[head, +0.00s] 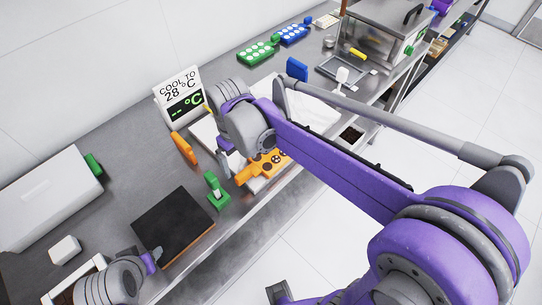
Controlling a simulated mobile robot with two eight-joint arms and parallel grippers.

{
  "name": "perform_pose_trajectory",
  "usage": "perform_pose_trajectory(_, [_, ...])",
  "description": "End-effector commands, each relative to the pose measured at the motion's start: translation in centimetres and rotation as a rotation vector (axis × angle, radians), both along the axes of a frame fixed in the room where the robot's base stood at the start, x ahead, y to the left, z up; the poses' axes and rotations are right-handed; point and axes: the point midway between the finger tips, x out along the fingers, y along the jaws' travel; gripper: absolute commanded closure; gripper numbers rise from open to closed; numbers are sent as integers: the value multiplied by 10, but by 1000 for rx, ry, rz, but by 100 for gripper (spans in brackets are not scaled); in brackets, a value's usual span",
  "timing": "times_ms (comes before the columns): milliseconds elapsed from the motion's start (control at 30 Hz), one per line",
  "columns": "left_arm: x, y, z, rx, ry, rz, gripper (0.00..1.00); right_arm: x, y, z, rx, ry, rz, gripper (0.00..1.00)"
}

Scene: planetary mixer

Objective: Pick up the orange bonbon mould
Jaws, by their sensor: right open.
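The orange bonbon mould (258,171), with dark round cavities, lies near the front edge of the steel counter. My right arm hides part of it. My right gripper (231,163) points down at the mould's left side, open. I cannot tell whether its fingers touch the mould or stand around its end. My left gripper (151,261) is at the lower left, beside a dark square slab, and its fingers are too unclear to read.
A green stand (215,188) and the dark slab (174,226) are left of the mould. An orange upright block (184,148) and a temperature sign (180,97) stand behind. Green (258,52) and blue (294,34) moulds lie at the back. A machine (376,31) stands beyond.

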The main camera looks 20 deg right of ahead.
Motion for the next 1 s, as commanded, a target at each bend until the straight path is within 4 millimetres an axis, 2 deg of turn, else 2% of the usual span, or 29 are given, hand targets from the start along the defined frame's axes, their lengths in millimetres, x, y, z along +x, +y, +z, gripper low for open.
perform_pose_trajectory(133, [0,0,1,0,0,0,50,0,0,-11,0,-1,0,3])
perform_pose_trajectory(400, [0,0,0,0,0,0,50,-1,0,-49,0,-1,-1,3])
perform_pose_trajectory(700, [0,0,0,0,0,0,50,-2,0,-55,0,-1,-1,3])
perform_pose_trajectory(767, [0,0,0,0,0,0,50,-2,0,-55,0,-1,-1,12])
perform_pose_trajectory(1000, [0,0,0,0,0,0,50,-2,0,-54,0,-1,-1,55])
